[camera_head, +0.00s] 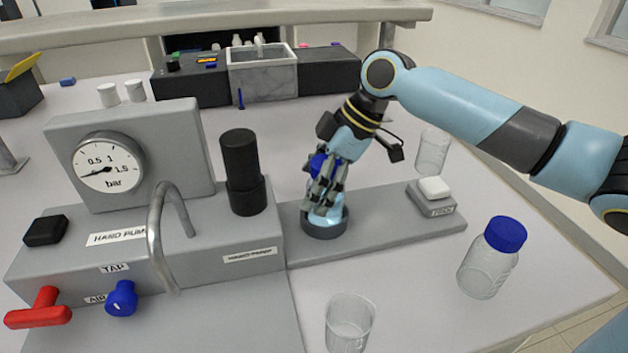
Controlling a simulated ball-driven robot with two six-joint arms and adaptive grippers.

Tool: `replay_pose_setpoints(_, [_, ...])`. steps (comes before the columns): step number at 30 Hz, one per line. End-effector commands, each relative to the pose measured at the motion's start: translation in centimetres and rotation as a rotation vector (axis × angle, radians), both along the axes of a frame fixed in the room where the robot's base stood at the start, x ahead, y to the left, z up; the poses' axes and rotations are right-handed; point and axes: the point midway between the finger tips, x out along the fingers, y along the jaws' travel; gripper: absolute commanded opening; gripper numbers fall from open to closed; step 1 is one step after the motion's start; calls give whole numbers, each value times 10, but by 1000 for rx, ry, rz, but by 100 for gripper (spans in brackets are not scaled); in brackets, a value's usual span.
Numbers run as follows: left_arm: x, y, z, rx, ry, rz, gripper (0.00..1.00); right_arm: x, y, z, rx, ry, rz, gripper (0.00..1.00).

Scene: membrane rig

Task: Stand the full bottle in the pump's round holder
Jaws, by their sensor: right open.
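A bottle with a blue cap (317,164) stands upright in the round grey holder (325,229) on the pump's base plate. Its lower part looks pale blue; most of its body is hidden behind fingers. My right gripper (322,192) points down at this bottle, with its open fingers around or just in front of it; I cannot tell if they touch it. A second clear bottle (485,267) with a blue cap stands on the table at the right and looks empty. The grey hand pump (230,262) with its pressure gauge (107,163) is at the left. My left gripper is out of view.
A clear beaker (349,325) stands at the front and another clear beaker (433,152) behind the plate. A small block with a white top (435,188) sits on the plate's right end. A black cylinder (241,170) rises from the pump. A red handle (40,310) juts out at front left.

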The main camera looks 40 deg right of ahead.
Motion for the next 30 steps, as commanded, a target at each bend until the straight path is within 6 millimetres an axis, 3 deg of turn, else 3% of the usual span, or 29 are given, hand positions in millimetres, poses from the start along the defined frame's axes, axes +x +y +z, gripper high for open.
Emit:
replay_pose_setpoints(8, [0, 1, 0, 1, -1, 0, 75, -4, -6, 8, -5, 0, 0, 86])
replay_pose_setpoints(21, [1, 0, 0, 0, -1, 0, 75, -30, -36, 77, -9, 3, 4, 86])
replay_pose_setpoints(30, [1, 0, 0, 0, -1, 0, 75, -37, -45, 99, -5, 1, 2, 86])
